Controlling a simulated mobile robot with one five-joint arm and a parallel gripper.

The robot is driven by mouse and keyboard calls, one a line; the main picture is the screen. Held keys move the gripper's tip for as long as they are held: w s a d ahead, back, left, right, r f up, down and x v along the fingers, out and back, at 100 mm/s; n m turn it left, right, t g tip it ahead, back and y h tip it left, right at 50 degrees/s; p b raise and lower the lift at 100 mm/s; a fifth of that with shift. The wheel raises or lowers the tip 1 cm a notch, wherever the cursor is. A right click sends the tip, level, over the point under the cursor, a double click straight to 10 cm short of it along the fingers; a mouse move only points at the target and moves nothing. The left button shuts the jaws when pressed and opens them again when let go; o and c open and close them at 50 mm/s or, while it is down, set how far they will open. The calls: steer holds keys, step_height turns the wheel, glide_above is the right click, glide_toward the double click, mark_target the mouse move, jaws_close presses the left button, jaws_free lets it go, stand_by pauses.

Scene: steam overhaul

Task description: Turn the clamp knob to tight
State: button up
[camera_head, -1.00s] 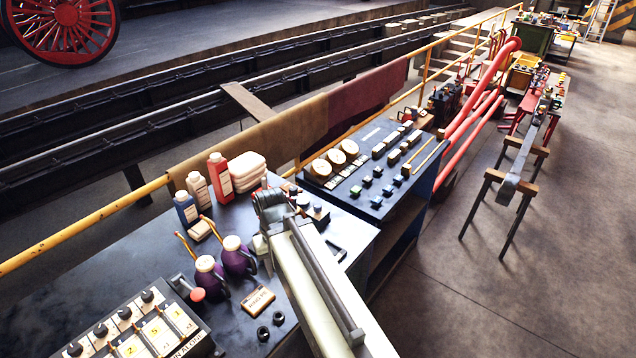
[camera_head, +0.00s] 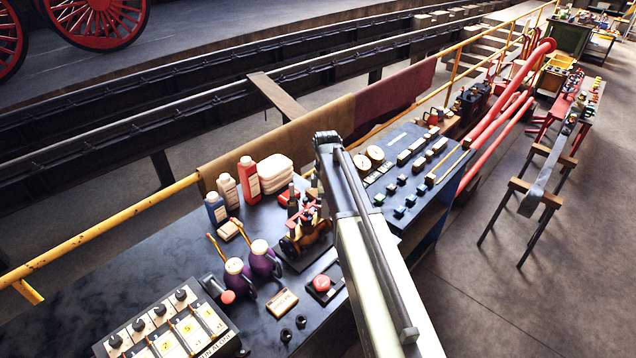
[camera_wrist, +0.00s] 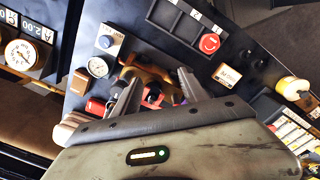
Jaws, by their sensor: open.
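A brass-coloured fixture with red parts (camera_head: 306,236) stands on the dark bench, just left of my arm in the head view. I cannot make out for sure which part is the clamp knob. In the wrist view the brass fixture (camera_wrist: 150,76) lies beyond and between the fingers of my gripper (camera_wrist: 158,84). My gripper is open. Small red and dark parts show in the gap, and I cannot tell whether the fingers touch them. The fingers and gripper body hide the fixture's lower part. In the head view I cannot make out the fingertips.
A red button (camera_wrist: 209,43) is to the right. Purple oil cans (camera_head: 264,259), bottles (camera_head: 248,178) and a switch box (camera_head: 170,330) crowd the bench.

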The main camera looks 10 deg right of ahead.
mark_target(320, 200)
steer(key=w+r+n, duration=0.1)
steer(key=w+n, duration=0.1)
steer(key=w, duration=0.1)
steer(key=w+r+n+p, duration=0.1)
steer(key=w+n, duration=0.2)
steer(key=w+r+n+p, duration=0.1)
steer(key=w+r+n, duration=0.1)
steer(key=w, duration=0.1)
steer(key=shift+r+n, duration=0.1)
steer(key=shift+n, duration=0.2)
step_height(320, 200, down, 8)
steer(key=b, duration=0.7)
steer(key=shift+s+b, duration=0.15)
steer(key=shift+b, duration=0.25)
jaws_close()
steer(key=shift+a, duration=0.15)
